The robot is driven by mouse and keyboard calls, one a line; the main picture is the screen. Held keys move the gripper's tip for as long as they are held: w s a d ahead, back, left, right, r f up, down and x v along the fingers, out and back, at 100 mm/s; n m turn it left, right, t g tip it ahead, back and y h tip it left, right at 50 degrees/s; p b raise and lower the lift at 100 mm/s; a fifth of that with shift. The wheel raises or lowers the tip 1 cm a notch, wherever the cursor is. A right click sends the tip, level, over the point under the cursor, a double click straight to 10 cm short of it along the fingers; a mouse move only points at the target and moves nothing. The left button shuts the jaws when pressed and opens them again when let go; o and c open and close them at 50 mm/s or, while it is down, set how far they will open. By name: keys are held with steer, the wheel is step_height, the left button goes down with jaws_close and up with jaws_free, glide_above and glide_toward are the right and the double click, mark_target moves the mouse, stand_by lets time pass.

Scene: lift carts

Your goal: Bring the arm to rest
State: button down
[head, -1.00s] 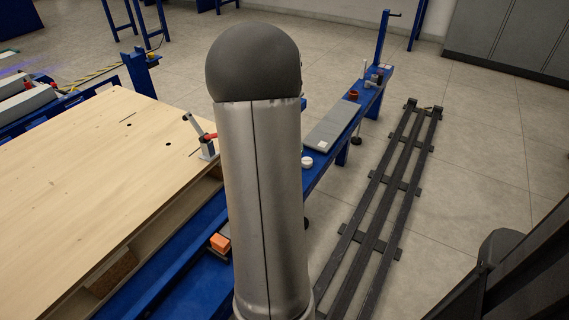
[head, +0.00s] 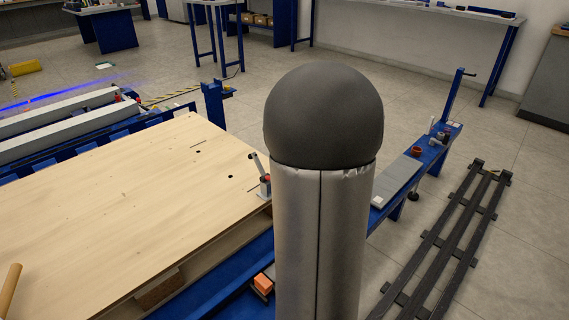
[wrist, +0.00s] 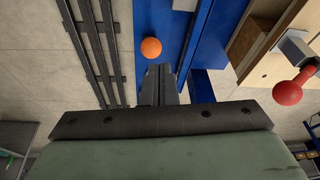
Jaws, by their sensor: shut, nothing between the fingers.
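My gripper (wrist: 160,74) shows in the wrist view with its two dark fingers together and nothing between them. It points over the blue rail frame, and its fingertips lie just below an orange ball-shaped thing (wrist: 151,48) in that picture. I cannot tell the gap between them. In the head view my upright grey arm link with its dark round top fills the middle, and my gripper is hidden from that view.
A pale wooden board (head: 130,200) lies left of my arm, with a toggle clamp (head: 265,185) at its edge. An orange block (head: 263,283) sits on the blue frame (head: 225,293). A dark slatted rack (head: 445,245) lies on the floor at right. Open floor lies beyond.

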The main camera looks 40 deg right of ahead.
steer(key=w+a+r+n+y+p, duration=0.1)
steer(key=w+a+r+n+p, duration=0.25)
steer(key=a+r+p, duration=0.75)
steer(key=s+a+r+n+y+p, duration=0.1)
steer(key=s+a+r+n+p, duration=0.2)
steer(key=a+r+p, duration=0.3)
steer(key=s+a+r+n+p, duration=0.2)
steer(key=a+r+n+p, duration=0.3)
steer(key=a+r, duration=0.4)
steer(key=s+a+r+n+y+p, duration=0.1)
steer(key=s+a+r+n+p, duration=0.2)
steer(key=a+r+p, duration=0.4)
steer(key=a+r+n, duration=0.1)
steer(key=a, duration=0.2)
steer(key=shift+s+r+g+y, duration=0.3)
steer(key=shift+s+r, duration=0.05)
